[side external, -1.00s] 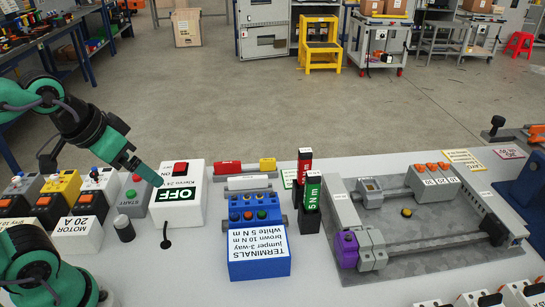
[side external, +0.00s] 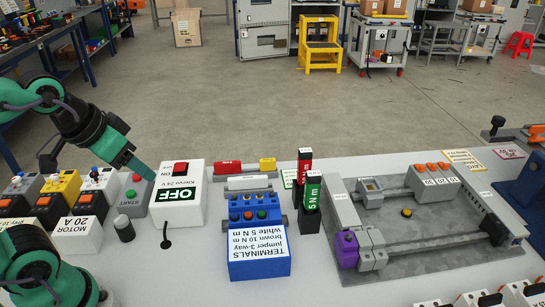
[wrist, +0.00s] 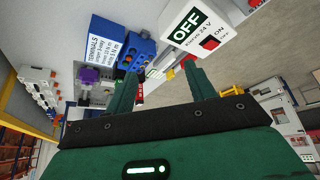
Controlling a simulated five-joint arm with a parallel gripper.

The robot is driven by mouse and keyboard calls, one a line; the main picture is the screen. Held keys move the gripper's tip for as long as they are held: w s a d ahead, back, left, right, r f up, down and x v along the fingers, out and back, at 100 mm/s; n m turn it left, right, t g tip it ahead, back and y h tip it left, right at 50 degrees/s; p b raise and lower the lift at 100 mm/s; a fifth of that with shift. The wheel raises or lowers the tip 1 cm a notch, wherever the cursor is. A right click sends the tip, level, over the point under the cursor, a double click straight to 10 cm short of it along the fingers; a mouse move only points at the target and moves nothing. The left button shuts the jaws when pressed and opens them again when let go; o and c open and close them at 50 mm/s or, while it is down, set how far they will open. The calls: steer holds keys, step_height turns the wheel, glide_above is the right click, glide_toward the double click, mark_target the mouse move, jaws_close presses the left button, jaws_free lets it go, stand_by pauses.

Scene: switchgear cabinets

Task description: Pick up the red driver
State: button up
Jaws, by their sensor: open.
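The red driver (side external: 304,160) stands upright at the middle of the table in the side external view, in a dark holder (side external: 311,222). The green driver (side external: 312,192), marked 5 N m, stands in front of it and hides part of it. My gripper (side external: 153,181) is far to its left, by the OFF box (side external: 178,194). In the wrist view my gripper (wrist: 160,72) is open, with nothing between its fingers.
A blue terminals block (side external: 259,265) lies between the OFF box and the drivers. Red and yellow pieces (side external: 228,168) sit behind it. A grey rail frame (side external: 430,250) with a purple part is right of the drivers. Motor boxes (side external: 82,235) crowd the left.

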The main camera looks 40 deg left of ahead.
steer(key=w+d+r+m+g, duration=0.1)
steer(key=w+r+m, duration=0.1)
steer(key=w+m, duration=0.15)
steer(key=w+d+r+m, duration=0.1)
steer(key=w+r+m, duration=0.2)
steer(key=w, duration=0.2)
steer(key=m+g, duration=0.3)
steer(key=m, duration=1)
glide_toward(306, 152)
steer(key=s+a+r, duration=0.2)
steer(key=s+a, duration=0.3)
steer(key=w+d+f+m, duration=0.1)
steer(key=w+f+m, duration=0.1)
steer(key=w+d+f+m+g, duration=0.1)
steer(key=w+d+f+m, duration=0.1)
steer(key=f, duration=0.1)
steer(key=w+d+f+m, duration=0.1)
steer(key=w+f+m, duration=0.1)
steer(key=f+m, duration=0.1)
steer(key=shift+w+d+g, duration=0.15)
steer(key=shift+d+g, duration=0.15)
steer(key=shift+d, duration=0.05)
steer(key=shift+w+d+f+m, duration=0.15)
steer(key=shift+f+m, duration=0.1)
steer(key=shift+f, duration=0.1)
steer(key=shift+f, duration=1.2)
steer(key=shift+f, duration=0.1)
